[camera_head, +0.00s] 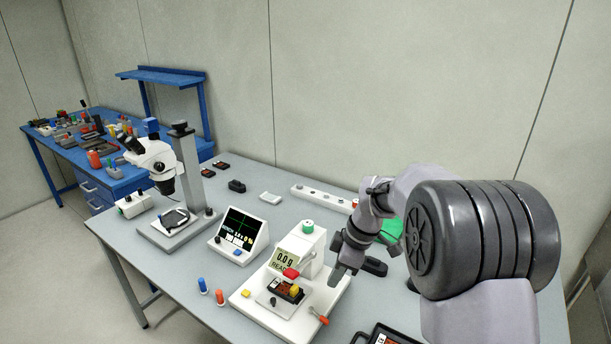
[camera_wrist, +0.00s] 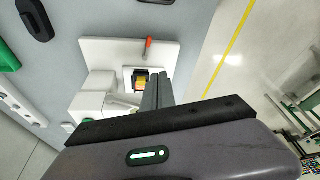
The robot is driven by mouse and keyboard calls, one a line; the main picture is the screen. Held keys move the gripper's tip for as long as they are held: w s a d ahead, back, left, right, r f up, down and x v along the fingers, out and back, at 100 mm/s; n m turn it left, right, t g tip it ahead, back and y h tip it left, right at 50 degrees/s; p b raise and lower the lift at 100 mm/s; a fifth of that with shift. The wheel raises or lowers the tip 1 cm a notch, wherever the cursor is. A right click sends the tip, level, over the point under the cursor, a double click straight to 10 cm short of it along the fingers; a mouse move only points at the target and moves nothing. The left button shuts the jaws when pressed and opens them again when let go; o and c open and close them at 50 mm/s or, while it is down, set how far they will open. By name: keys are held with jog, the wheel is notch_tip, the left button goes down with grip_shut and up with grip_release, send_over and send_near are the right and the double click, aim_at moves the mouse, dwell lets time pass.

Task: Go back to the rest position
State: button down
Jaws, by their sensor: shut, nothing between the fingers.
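My gripper (camera_head: 341,274) is shut and empty in the head view, held above the right side of the white bonding machine (camera_head: 248,300). In the wrist view my gripper (camera_wrist: 158,82) shows as two grey fingers close together, over the machine's white base (camera_wrist: 103,52). A dark part with yellow and red pieces (camera_head: 290,291) sits on the machine's stage, below and left of the fingers. It also shows in the wrist view (camera_wrist: 141,82), beside the fingers. The machine's display (camera_head: 285,259) reads 0.0 g.
A monitor (camera_head: 238,234) and a microscope (camera_head: 155,160) stand left of the machine. A blue and a red small bottle (camera_head: 220,297) stand at the front. A dark tray (camera_head: 385,335) lies at the front edge. A blue bench (camera_head: 75,150) is at the far left.

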jog(key=s+r+m+t+h+b, duration=0.1)
jog(key=s+r+m+t, duration=0.1)
jog(key=s+r+m, duration=0.55)
jog(key=s+r+m+t+b, duration=0.1)
jog(key=s+r+m, duration=0.35)
jog(key=s, duration=0.65)
jog(key=s+f+m+t, duration=0.1)
jog(key=s+m+t, duration=0.1)
jog(key=s+m, duration=0.5)
jog(key=s+b, duration=0.1)
jog(key=s, duration=0.3)
jog(key=shift+d+f, duration=0.25)
jog(key=shift+d, duration=0.05)
jog(key=c, duration=2.2)
grip_release()
